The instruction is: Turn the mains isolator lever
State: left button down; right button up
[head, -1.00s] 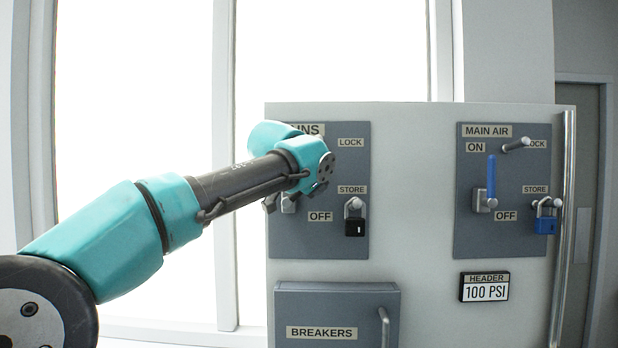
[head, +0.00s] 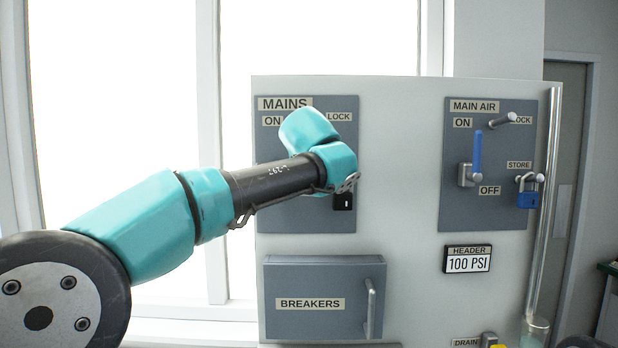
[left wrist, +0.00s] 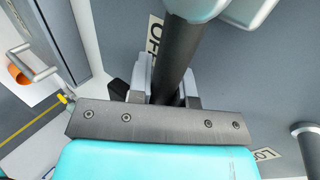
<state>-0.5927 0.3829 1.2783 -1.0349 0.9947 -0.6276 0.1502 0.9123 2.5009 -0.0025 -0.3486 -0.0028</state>
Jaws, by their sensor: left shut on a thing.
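The mains panel (head: 285,220) is at the left of the cabinet in the head view, with its MAINS label (head: 284,104) and ON label (head: 271,121). My left wrist covers its middle, hiding the isolator lever, its pivot and the OFF label. In the left wrist view my left gripper (left wrist: 165,90) is shut on the lever, close to the panel. The OFF label (left wrist: 153,38) shows partly behind the tube. My right gripper is not in view.
A black padlock (head: 343,203) hangs just below my wrist. The BREAKERS box (head: 290,325) with its bar handle (head: 370,306) is below. The main air panel (head: 460,215), with a blue lever (head: 477,152) upright and a blue padlock (head: 527,201), is to the right, beyond clear cabinet face.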

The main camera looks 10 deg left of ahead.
pick_arm(q)
jog(key=shift+f, duration=0.1)
dwell(0.3)
jog(key=c, duration=1.3)
grip_release()
jog(key=v, duration=1.7)
jog(key=shift+s, duration=0.15)
